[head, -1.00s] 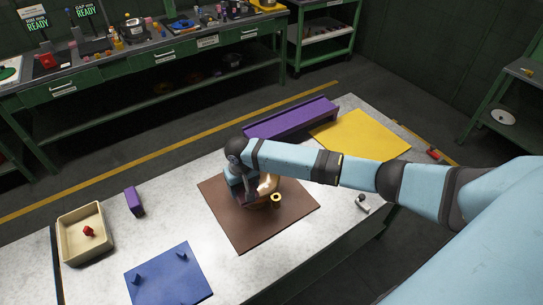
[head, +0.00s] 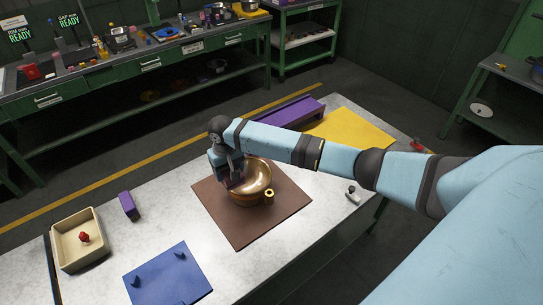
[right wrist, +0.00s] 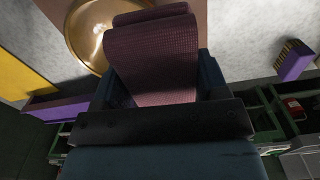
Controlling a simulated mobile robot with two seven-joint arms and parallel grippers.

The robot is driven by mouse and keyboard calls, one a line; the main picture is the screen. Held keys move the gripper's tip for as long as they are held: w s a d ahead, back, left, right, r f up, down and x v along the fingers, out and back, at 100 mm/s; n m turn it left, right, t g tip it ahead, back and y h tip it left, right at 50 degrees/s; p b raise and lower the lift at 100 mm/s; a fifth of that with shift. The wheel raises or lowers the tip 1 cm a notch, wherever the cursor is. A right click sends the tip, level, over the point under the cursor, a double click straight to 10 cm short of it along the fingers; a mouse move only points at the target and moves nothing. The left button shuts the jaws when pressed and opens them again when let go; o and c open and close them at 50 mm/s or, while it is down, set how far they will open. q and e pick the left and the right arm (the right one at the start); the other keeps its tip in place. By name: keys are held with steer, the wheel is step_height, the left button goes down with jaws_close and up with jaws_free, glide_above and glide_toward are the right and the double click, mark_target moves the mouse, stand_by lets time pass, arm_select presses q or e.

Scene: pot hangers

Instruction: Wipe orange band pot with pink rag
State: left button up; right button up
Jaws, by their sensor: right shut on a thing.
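A shiny copper-coloured pot (head: 252,182) sits on a brown mat (head: 280,215), and its rim also shows in the right wrist view (right wrist: 88,32). A short gold cylinder stub (head: 269,194) shows at the pot's right side. My right gripper (head: 232,181) is at the pot's left rim. It is shut on a dull pink, textured rag (right wrist: 152,50), which hangs over the pot's edge in the right wrist view. I cannot tell whether the rag touches the pot. An orange band is not clearly visible. My left gripper is not in view.
A blue board with pegs (head: 165,280), a beige tray with a red item (head: 62,262) and a purple-sided brush (head: 129,205) lie to the left. A small white-and-dark item (head: 353,194) lies right.

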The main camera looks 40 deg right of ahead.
steer(key=shift+s+r, duration=0.15)
steer(key=shift+r, duration=0.45)
steer(key=shift+w+f, duration=0.1)
steer(key=shift+w, duration=0.1)
step_height(320, 180, up, 2)
steer(key=shift+s, duration=0.1)
steer(key=shift+r, duration=1.85)
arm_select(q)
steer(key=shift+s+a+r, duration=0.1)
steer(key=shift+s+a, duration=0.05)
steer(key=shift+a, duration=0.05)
arm_select(e)
steer(key=shift+r, duration=0.15)
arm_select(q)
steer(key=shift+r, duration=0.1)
